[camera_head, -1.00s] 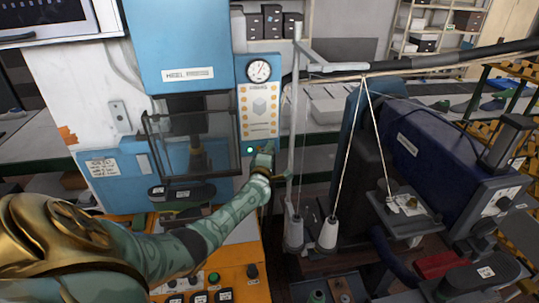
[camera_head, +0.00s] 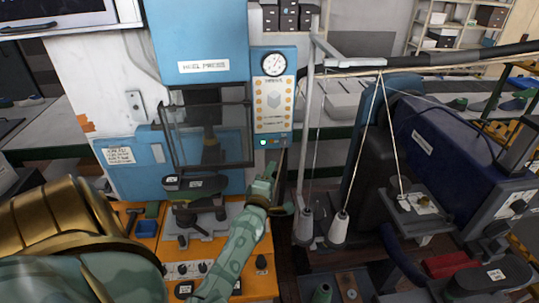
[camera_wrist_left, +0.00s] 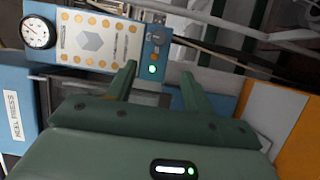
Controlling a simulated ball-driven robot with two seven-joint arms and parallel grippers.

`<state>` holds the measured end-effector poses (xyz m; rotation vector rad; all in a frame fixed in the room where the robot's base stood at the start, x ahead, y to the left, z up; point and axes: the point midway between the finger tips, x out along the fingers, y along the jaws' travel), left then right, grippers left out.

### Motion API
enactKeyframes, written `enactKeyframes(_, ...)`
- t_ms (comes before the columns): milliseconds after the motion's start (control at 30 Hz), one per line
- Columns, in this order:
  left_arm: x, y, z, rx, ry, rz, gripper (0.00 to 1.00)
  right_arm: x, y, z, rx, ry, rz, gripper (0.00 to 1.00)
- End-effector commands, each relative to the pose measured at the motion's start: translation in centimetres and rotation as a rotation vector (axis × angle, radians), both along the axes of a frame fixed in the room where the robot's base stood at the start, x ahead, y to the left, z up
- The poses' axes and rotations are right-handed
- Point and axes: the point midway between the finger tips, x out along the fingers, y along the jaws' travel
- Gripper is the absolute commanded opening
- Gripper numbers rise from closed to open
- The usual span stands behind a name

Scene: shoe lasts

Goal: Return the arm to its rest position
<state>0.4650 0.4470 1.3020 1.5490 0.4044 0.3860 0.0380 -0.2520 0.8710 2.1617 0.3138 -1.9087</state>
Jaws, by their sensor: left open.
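My left gripper (camera_head: 279,192) is in front of the blue heel press (camera_head: 198,42), a little below its control panel (camera_head: 273,97). Its two green fingers are apart with nothing between them, as the left wrist view (camera_wrist_left: 158,88) shows. The panel has a round gauge, two columns of orange buttons and a lit green button (camera_head: 263,142). In the left wrist view the lit green button (camera_wrist_left: 152,70) shows beyond the fingers, apart from them. My left arm (camera_head: 240,250) comes up from the lower left. My right gripper is out of view.
The press's clear guard (camera_head: 207,136) stands left of the gripper, above an orange base (camera_head: 262,283) with knobs. White thread cones (camera_head: 338,228) and a grey post (camera_head: 311,120) stand close on the right. A dark blue machine (camera_head: 450,150) stands further right.

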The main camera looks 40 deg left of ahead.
Motion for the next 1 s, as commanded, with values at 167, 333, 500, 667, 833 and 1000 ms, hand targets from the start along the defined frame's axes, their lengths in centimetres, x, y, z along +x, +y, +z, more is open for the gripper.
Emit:
enactKeyframes(167, -0.9, -0.5, 0.0, 0.001, 0.0, -0.001, 0.52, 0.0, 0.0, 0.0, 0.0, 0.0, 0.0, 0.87)
enactKeyframes(333, -0.9, -0.5, 0.0, 0.0, 0.0, -0.001, 0.52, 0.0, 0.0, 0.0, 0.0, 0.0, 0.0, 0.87)
enactKeyframes(500, -0.9, -0.5, 0.0, 0.0, 0.0, -0.001, 0.52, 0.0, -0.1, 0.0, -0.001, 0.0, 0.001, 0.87)
enactKeyframes(667, -0.9, -0.5, 0.0, 0.0, 0.0, -0.001, 0.52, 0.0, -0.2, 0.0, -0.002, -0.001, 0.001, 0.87)
enactKeyframes(833, -0.6, -1.3, -1.4, 0.095, 0.083, -0.041, 0.52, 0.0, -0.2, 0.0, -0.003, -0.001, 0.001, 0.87)
enactKeyframes(1000, -0.6, -6.9, -12.6, 0.351, 0.406, -0.25, 0.52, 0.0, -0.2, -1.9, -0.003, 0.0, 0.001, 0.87)
